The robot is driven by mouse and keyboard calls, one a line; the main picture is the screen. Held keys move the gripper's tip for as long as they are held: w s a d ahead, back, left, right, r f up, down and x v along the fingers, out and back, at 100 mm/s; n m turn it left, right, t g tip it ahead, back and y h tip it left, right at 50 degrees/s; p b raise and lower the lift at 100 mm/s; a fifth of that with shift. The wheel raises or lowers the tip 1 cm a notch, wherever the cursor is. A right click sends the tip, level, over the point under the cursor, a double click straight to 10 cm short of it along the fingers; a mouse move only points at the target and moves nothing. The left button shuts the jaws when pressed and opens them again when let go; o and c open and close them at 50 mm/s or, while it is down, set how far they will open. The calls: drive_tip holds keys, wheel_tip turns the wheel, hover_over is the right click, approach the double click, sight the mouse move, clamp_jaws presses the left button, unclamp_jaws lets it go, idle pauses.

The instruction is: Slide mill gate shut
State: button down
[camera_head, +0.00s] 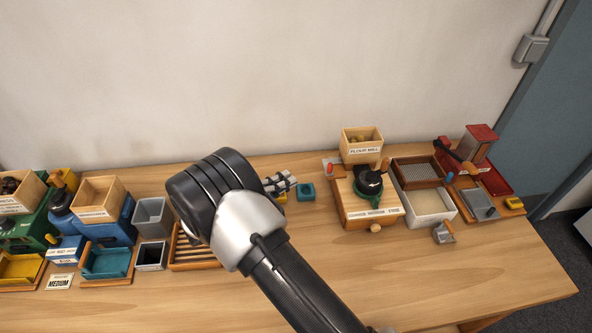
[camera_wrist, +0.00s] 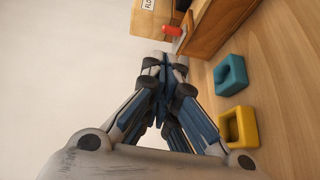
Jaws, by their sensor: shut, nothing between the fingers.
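The flour mill (camera_head: 366,212) is a wooden box with a dark green crank on top and a labelled wooden hopper (camera_head: 361,147) behind. A red knob (camera_head: 329,168) on a pale plate sticks out at the left of the mill, below the hopper; I take it for the gate. In the wrist view the red knob (camera_wrist: 173,31) is just beyond my fingertips, beside the mill's wooden body (camera_wrist: 218,22). My gripper (camera_head: 292,179) is left of the knob, shut and empty, apart from it. It also fills the middle of the wrist view (camera_wrist: 168,62).
A teal block (camera_head: 305,192) and a yellow block (camera_wrist: 239,127) lie on the table near my gripper. A wooden sieve tray (camera_head: 418,171) and a white bin (camera_head: 428,203) stand right of the mill. A slatted rack (camera_head: 190,256) lies left. The front table is clear.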

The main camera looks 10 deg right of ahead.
wheel_tip(320, 180, down, 2)
drive_tip(key=a+t, duration=0.2)
drive_tip(key=a, duration=0.1)
drive_tip(key=b, duration=0.2)
approach(334, 162)
drive_tip(key=shift+n, duration=0.4)
drive_tip(key=w+a+r, duration=0.2)
drive_tip(key=a, duration=0.1)
drive_tip(key=shift+w+a+r, duration=0.1)
drive_tip(key=shift+w+r, duration=0.05)
drive_tip(key=shift+r, duration=0.05)
drive_tip(key=d, duration=0.3)
drive_tip(key=shift+d, duration=0.6)
drive_tip(key=d, duration=0.3)
drive_tip(key=shift+d+b, duration=0.1)
drive_tip(key=shift+b, duration=0.25)
